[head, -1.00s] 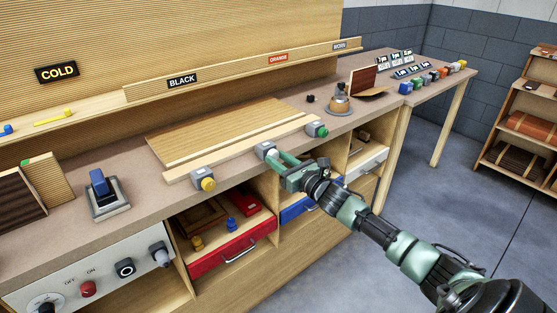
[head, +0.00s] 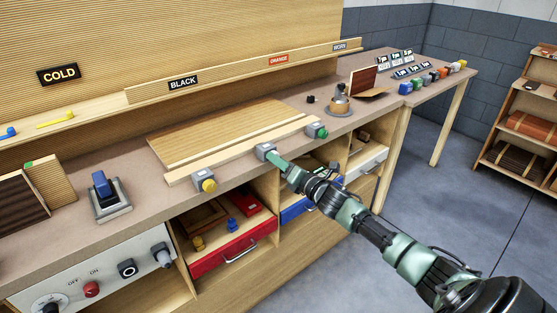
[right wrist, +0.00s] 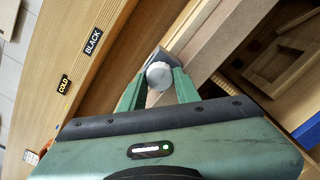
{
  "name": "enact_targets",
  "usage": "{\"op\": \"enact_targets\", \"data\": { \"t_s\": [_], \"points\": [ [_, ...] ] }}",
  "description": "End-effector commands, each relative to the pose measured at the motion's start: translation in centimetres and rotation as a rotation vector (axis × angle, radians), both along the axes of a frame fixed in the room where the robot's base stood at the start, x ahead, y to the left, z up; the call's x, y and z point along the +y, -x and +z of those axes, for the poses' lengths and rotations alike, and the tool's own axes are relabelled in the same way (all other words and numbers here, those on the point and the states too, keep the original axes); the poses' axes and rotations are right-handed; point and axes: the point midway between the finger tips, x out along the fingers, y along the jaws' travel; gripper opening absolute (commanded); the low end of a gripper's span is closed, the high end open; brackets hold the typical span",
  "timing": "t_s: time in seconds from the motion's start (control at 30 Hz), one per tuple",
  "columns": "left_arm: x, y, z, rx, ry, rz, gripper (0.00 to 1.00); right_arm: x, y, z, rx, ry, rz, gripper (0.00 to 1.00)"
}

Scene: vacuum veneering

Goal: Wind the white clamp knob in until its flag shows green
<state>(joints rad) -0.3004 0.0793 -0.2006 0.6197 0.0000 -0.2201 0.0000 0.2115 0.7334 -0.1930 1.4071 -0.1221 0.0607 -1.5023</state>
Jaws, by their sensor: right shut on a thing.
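The white clamp knob (right wrist: 159,74) sits between the two green fingers of my right gripper (right wrist: 158,84) in the right wrist view. The gripper is shut on it. In the head view my right gripper (head: 273,157) reaches the middle clamp block (head: 264,149) at the bench's front edge and hides the knob. I cannot make out a flag or its colour on this clamp. My left gripper is not in view.
A clamp with a yellow knob (head: 208,185) stands to the left and one with a green knob (head: 322,133) to the right. A wooden panel (head: 220,135) lies behind them. An open red drawer (head: 232,250) juts out below.

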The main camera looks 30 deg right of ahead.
Motion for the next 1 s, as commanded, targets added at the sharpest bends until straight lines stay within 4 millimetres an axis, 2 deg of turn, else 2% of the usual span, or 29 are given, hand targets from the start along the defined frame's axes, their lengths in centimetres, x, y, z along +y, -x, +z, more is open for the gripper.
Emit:
{"op": "enact_targets", "data": {
  "t_s": [1.0],
  "points": [
    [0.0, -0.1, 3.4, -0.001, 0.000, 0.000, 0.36, 0.0, 0.0, 0.3, 0.076, -0.966, -0.002, 0.00]
  ]
}}
